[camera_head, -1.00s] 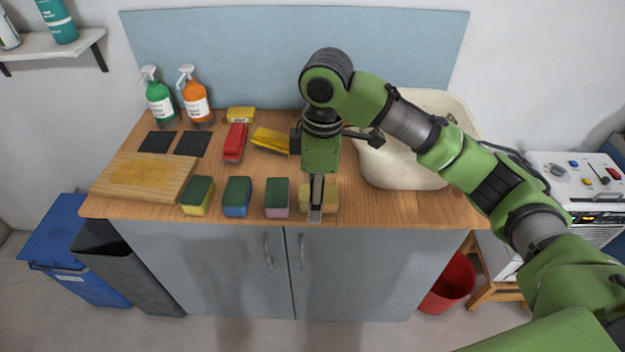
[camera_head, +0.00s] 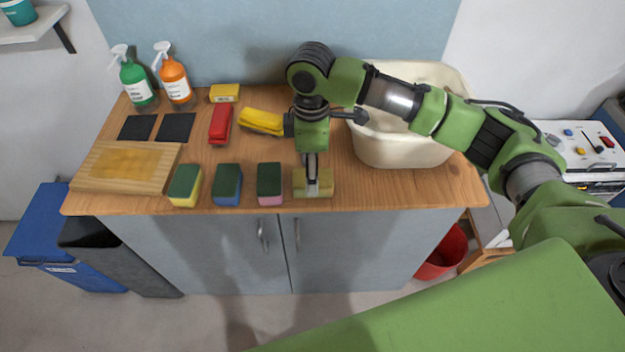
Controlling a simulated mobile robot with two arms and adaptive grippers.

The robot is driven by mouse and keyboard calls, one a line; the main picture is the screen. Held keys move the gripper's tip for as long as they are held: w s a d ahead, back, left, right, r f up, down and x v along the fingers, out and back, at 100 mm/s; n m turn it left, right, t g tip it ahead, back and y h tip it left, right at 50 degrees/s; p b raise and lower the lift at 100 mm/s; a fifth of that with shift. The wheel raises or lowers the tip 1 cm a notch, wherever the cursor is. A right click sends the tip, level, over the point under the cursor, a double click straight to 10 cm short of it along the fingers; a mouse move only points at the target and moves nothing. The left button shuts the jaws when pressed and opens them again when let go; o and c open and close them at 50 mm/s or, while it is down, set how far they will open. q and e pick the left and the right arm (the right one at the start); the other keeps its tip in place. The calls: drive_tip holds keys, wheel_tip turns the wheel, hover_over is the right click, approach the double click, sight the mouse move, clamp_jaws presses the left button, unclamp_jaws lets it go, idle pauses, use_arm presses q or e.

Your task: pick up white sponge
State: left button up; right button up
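A row of sponges lies near the front edge of the counter. No plainly white sponge shows; the one at the right end of the row is a tan, pale yellow sponge (camera_head: 325,188). My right gripper (camera_head: 312,190) points down over this sponge, its fingers in front of the sponge's middle. The fingers line up in this view, so their opening and any grip are hidden. The sponge appears to rest on the counter. My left gripper is not in view.
Green-topped sponges with pink (camera_head: 269,184), blue (camera_head: 227,184) and yellow (camera_head: 185,185) sides stand to the left. A wooden board (camera_head: 127,167), red brush (camera_head: 221,124), yellow brush (camera_head: 262,122) and two spray bottles are further left. A cream basin (camera_head: 408,150) stands at right.

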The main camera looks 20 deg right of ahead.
drive_tip(key=shift+d+f+p, duration=0.25)
drive_tip(key=shift+f+p, duration=0.2)
drive_tip(key=shift+f, duration=0.8)
drive_tip(key=shift+w+f, duration=0.15)
drive_tip(key=shift+f, duration=0.65)
drive_tip(key=c, duration=0.7)
drive_tip(key=shift+c, duration=0.9)
drive_tip(key=shift+r+b, duration=0.35)
drive_tip(key=shift+r, duration=0.2)
drive_tip(key=s+a+r+b, duration=0.3)
drive_tip(key=s+a+r, duration=0.3)
drive_tip(key=s+r, duration=0.6)
drive_tip(key=shift+s+a, duration=0.2)
drive_tip(key=shift+a, duration=0.15)
drive_tip(key=shift+o, duration=1)
drive_tip(key=shift+f, duration=0.1)
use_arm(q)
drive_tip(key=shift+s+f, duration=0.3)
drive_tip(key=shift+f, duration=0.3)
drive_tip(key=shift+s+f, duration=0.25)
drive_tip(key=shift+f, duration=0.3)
use_arm(e)
drive_tip(key=c, duration=0.4)
